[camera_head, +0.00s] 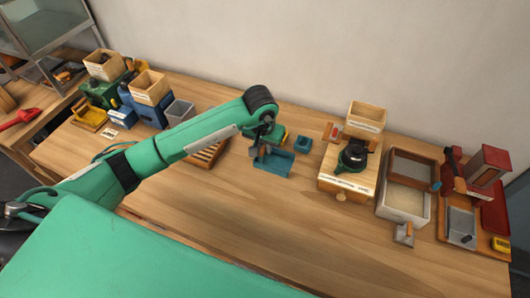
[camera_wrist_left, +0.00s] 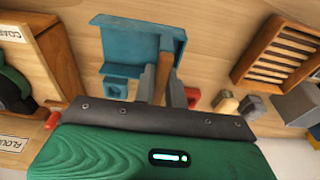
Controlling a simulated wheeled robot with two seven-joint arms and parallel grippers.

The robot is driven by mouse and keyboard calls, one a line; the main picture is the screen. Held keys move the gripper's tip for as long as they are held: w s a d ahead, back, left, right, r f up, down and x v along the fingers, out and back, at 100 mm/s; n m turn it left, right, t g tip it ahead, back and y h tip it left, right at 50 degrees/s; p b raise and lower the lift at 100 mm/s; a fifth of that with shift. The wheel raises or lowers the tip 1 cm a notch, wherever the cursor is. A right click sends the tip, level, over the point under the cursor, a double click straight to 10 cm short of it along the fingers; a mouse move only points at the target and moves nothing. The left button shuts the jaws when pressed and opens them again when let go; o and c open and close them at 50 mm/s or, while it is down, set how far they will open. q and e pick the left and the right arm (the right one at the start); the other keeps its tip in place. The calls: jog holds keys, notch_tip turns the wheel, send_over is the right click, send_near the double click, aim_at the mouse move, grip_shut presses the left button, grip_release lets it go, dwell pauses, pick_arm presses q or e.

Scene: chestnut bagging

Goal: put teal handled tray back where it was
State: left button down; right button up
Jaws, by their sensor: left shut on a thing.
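The teal tray (camera_head: 280,163) sits on or just above the bench, near the middle in the head view; I cannot tell whether it touches the wood. It also shows in the left wrist view (camera_wrist_left: 128,42), with a low wall along its edge. My left gripper (camera_head: 262,151) is at the tray's left end. In the left wrist view my left gripper (camera_wrist_left: 164,82) has its fingers closed around a brown handle (camera_wrist_left: 164,68) at the tray's edge. The fingers hide part of the handle. My right gripper is not in view.
A small teal block (camera_head: 303,143) stands right of the tray. A slatted wooden rack (camera_head: 207,154) lies left of it. A wooden stand with a black-and-green device (camera_head: 353,157) and a framed box (camera_head: 403,203) are farther right. The front middle of the bench (camera_head: 290,225) is clear.

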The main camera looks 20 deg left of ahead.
aim_at(265, 159)
pick_arm(q)
jog(key=shift+f+p, duration=0.75)
jog(key=shift+f, duration=2.1)
jog(key=c, duration=1.5)
grip_release()
jog(key=shift+o, duration=0.2)
jog(key=shift+r, duration=0.25)
jog(key=r+b, duration=0.1)
jog(key=r, duration=0.2)
jog(key=s+r+b, duration=0.1)
jog(key=r+b, duration=0.1)
jog(key=r, duration=0.2)
jog(key=r+b, duration=0.1)
jog(key=r, duration=0.2)
jog(key=shift+s+r+b, duration=0.3)
jog(key=shift+r+b, duration=0.05)
jog(key=shift+s+r, duration=0.1)
jog(key=shift+r, duration=0.4)
